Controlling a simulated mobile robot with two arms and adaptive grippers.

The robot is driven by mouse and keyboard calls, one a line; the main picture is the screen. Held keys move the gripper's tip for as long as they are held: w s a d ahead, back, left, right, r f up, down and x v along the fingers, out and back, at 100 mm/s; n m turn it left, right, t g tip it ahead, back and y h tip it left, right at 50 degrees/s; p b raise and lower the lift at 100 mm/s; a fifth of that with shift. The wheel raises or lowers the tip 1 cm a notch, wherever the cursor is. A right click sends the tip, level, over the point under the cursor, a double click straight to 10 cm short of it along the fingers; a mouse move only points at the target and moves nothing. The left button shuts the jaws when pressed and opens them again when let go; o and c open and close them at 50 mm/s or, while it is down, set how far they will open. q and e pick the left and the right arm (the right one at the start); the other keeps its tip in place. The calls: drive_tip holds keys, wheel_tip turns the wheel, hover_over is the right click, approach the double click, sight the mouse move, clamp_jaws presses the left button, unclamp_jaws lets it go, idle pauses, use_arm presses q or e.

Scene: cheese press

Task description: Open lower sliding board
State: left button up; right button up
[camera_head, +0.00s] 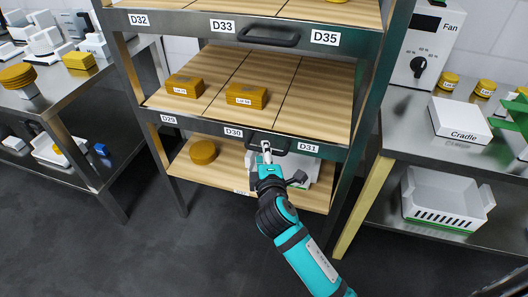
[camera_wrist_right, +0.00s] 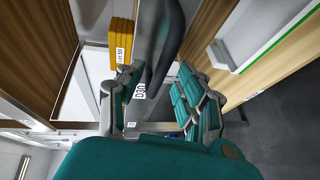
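The lower sliding board (camera_head: 316,98) has a wooden top with dividing lines and a grey front edge labelled D29, D30 and D31. Its front looks roughly in line with the rack posts. Its black handle (camera_head: 288,146) is between D30 and D31. My right gripper (camera_head: 266,152) reaches up to this handle from below in the head view. In the right wrist view, the handle (camera_wrist_right: 168,50) passes between the two spread fingers of my right gripper (camera_wrist_right: 158,92); gaps show beside it. My left gripper is not in view.
Yellow cheese blocks (camera_head: 246,96) lie on the board. Above is another board (camera_head: 225,29) with D32, D33 and D35. A lower shelf (camera_head: 226,166) holds a round cheese (camera_head: 203,152). Steel tables stand left (camera_head: 75,88) and right (camera_head: 450,155). Dark floor is free in front.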

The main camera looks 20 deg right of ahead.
drive_tip(key=shift+x, duration=1.05)
clamp_jaws()
